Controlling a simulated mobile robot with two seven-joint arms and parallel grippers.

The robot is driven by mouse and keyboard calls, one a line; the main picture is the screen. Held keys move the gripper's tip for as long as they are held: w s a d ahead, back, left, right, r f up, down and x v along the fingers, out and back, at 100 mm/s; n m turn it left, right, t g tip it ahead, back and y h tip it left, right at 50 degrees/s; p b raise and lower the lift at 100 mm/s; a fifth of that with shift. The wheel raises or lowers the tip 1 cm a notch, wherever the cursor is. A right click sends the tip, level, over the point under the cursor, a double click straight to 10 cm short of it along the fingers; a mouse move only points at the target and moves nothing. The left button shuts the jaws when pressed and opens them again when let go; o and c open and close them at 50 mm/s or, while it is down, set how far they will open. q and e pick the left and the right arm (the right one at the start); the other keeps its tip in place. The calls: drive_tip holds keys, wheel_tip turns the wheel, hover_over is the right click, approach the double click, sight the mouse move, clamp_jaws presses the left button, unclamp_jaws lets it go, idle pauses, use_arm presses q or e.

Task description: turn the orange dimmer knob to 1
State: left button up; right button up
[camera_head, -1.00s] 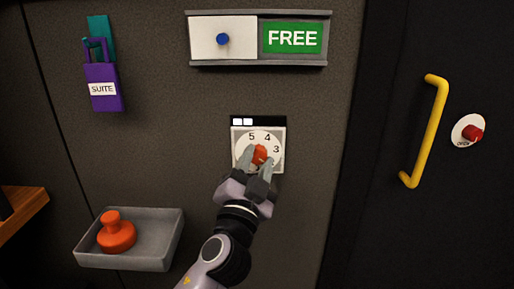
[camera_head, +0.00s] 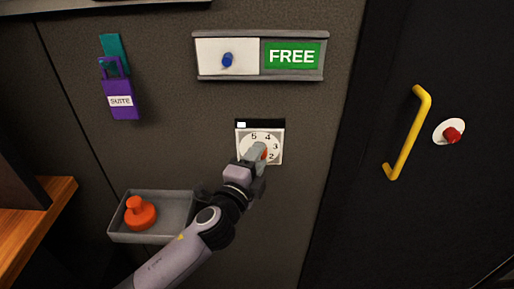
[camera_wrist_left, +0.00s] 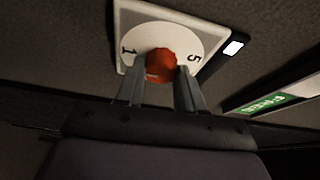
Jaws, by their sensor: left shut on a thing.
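The orange dimmer knob (camera_head: 264,154) sits at the centre of a white numbered dial plate (camera_head: 279,150) on the dark wall. The numbers 5, 4, 3 and 2 show on the plate in the head view, and the arm hides the lower left. In the left wrist view the knob (camera_wrist_left: 160,66) is between the fingertips, with the 1 and the 5 on either side of it. My left gripper (camera_head: 257,154) is shut on the knob, and it also shows in the left wrist view (camera_wrist_left: 160,82). A black strip (camera_head: 264,124) above the plate has one white lit block. My right gripper is out of view.
A slider panel with a FREE sign (camera_head: 291,55) is above the dial. A purple SUITE tag (camera_head: 120,88) hangs at upper left. A grey tray (camera_head: 179,205) holding an orange stamp-like object (camera_head: 139,213) is below left. A yellow handle (camera_head: 409,135) and red knob (camera_head: 452,135) are at right.

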use_arm(q)
drive_tip(key=shift+r+m+p, duration=0.15)
drive_tip(key=shift+m+p, duration=0.15)
drive_tip(key=shift+m, duration=0.2)
drive_tip(key=o, duration=1)
drive_tip(key=shift+o, duration=0.2)
drive_tip(key=v, duration=0.7)
